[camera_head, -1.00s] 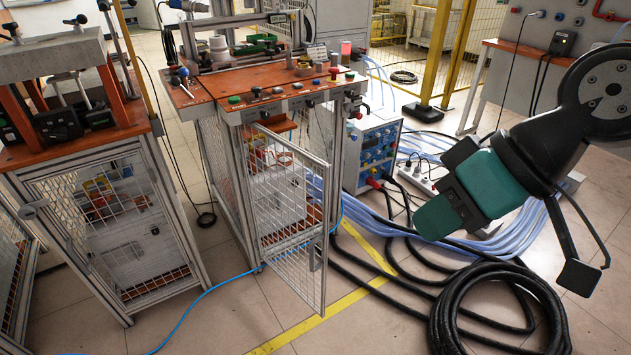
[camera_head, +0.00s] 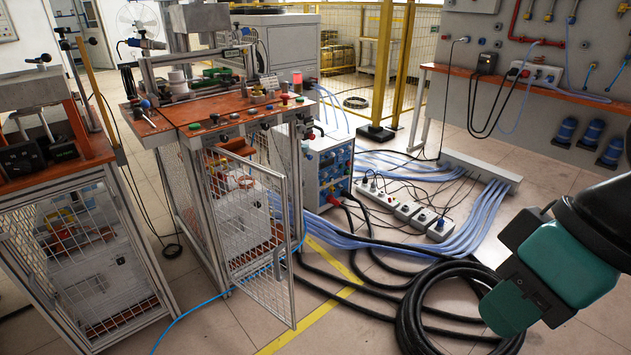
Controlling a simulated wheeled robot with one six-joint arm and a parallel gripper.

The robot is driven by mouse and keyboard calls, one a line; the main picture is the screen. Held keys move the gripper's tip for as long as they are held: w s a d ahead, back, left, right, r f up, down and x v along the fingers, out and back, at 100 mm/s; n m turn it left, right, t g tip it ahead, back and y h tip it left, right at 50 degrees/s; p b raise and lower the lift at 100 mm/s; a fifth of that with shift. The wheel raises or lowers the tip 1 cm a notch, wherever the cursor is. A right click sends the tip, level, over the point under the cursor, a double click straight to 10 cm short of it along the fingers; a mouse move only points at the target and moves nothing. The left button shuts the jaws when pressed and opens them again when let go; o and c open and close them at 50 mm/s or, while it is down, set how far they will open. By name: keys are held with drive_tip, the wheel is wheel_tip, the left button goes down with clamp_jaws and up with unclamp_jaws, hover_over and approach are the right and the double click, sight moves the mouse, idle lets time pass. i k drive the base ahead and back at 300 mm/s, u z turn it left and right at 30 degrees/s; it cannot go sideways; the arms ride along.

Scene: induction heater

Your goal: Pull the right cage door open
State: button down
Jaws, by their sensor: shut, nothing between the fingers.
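The right cage door (camera_head: 262,235) is a wire-mesh panel in a grey metal frame on the middle workstation. It stands swung out from the cabinet towards me, its free edge to the right. A small dark handle (camera_head: 278,264) sits on that free edge. My gripper (camera_head: 520,272), teal and dark grey, is at the lower right, partly cut off by the picture's edge. It is shut and empty, well to the right of the door and apart from it. Its fingertips are hard to make out.
Thick black cables (camera_head: 430,300) coil on the floor between my gripper and the door. Pale blue hoses and a power strip (camera_head: 405,210) lie behind. A blue-panelled power unit (camera_head: 330,170) stands beside the cabinet. Another caged workstation (camera_head: 85,265) stands at left. Floor before the door is mostly clear.

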sight(286, 245)
drive_tip(key=u, duration=0.05)
drive_tip(key=i, duration=0.9)
drive_tip(key=u, duration=0.3)
